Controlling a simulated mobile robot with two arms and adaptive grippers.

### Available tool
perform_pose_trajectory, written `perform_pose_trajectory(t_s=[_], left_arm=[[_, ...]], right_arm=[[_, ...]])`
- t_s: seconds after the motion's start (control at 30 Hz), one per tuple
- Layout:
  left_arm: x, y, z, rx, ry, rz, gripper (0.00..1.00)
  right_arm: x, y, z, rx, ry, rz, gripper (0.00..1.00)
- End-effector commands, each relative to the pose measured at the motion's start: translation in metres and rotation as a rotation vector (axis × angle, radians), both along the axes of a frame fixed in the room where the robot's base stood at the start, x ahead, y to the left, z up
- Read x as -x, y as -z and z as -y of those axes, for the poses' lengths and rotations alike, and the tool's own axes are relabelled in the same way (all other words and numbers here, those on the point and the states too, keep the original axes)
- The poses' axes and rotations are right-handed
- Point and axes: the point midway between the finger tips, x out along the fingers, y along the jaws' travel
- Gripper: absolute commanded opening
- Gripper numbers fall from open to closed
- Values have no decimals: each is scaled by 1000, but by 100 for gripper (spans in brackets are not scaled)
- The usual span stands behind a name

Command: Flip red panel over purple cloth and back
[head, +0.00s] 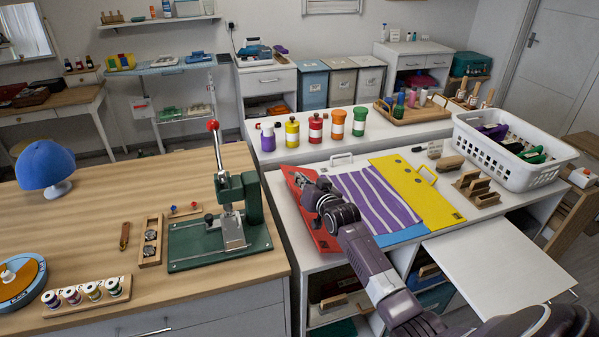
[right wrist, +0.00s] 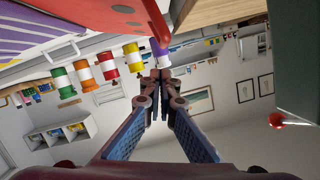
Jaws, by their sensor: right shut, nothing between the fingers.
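The red panel (head: 322,236) lies open to the left of the purple-and-white striped cloth (head: 375,200) on the white counter. The cloth lies flat and uncovered between the red panel and the yellow panel (head: 415,188). My right gripper (head: 299,181) is over the red panel, near its far left part, and hides some of it. In the right wrist view its fingers (right wrist: 160,76) are shut with nothing between them. The red panel (right wrist: 118,12) and the cloth (right wrist: 30,25) show at the top there. My left gripper is not in view.
A blue panel edge (head: 402,235) shows at the cloth's near side. Several coloured jars (head: 315,127) stand behind on the counter. A green press (head: 235,215) with a red-knobbed lever stands close on the left. A white basket (head: 515,165) is at the right.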

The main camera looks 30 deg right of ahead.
Motion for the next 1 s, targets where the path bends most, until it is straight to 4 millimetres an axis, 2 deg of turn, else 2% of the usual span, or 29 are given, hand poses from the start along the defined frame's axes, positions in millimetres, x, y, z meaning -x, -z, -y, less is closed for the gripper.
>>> perform_pose_trajectory(t_s=[0.3,0.5,0.7,1.0], left_arm=[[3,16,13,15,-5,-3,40],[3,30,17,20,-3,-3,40],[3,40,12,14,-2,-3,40],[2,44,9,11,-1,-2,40]], right_arm=[[-7,45,-29,267,0,-65,0],[-10,67,-40,401,0,-96,0],[-11,80,-45,411,1,-96,0],[-12,87,-47,409,0,-98,0]])
